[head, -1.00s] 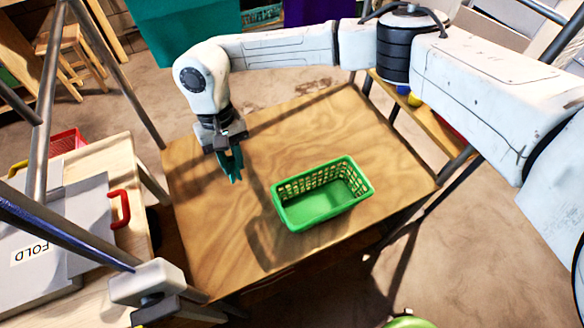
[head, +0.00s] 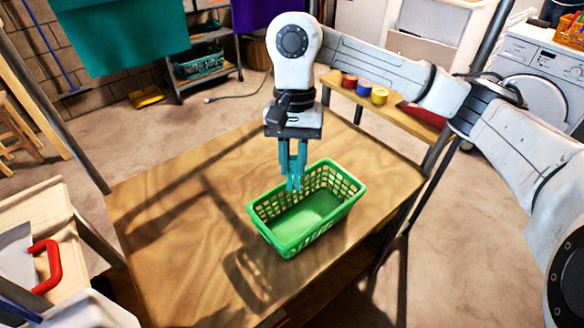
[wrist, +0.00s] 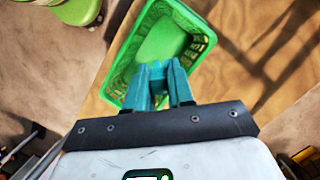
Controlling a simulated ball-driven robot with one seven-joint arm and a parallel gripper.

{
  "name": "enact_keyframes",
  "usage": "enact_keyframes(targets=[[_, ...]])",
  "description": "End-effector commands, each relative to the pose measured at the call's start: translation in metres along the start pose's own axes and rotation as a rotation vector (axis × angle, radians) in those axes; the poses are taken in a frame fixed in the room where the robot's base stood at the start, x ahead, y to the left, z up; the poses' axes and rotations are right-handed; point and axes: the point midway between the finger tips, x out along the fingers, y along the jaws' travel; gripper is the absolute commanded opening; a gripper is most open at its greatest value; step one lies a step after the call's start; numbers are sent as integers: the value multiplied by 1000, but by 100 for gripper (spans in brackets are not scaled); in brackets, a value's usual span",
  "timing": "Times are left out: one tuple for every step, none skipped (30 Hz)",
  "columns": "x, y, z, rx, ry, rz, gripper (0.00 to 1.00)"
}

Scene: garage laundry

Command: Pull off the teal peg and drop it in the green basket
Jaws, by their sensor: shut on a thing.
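The teal peg (head: 294,183) is held between the fingertips of my gripper (head: 293,172), pointing down. The fingers are a similar teal, so the peg's edges are hard to tell from them. In the wrist view the peg (wrist: 157,76) shows between the two fingers. The green basket (head: 276,240) is a rectangular lattice-sided basket standing on the wooden table, with nothing seen inside. My gripper hangs over its back part, near the far rim. The basket also shows in the wrist view (wrist: 124,66), beyond the fingertips.
The wooden table (head: 165,240) is otherwise bare around the basket. A bench with coloured spools (head: 363,89) stands behind at the right. A table with a red handle (head: 47,266) is at the left. Teal and purple cloths hang at the back.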

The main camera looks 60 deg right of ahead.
Motion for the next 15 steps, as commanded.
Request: enact_keyframes(targets=[[2, 0, 0, 1, -1, 0, 0], [4, 0, -1, 1, -1, 0, 0], [6, 0, -1, 0, -1, 0, 0], [8, 0, -2, 0, -1, 0, 0], [10, 0, -3, 0, 0, 0, 0], [14, 0, -4, 0, 0, 0, 0], [17, 0, -4, -1, -1, 0, 0], [19, 0, -5, -1, -2, 0, 0], [23, 0, -6, -1, -2, 0, 0], [26, -1, -6, -1, -2, 0, 0], [28, -1, -7, -1, -1, 0, 0], [32, -1, -8, 0, -1, 0, 0], [34, -1, -9, 0, -1, 0, 0], [37, -1, -10, 0, -2, 0, 0], [41, -1, -10, 0, -2, 0, 0]])
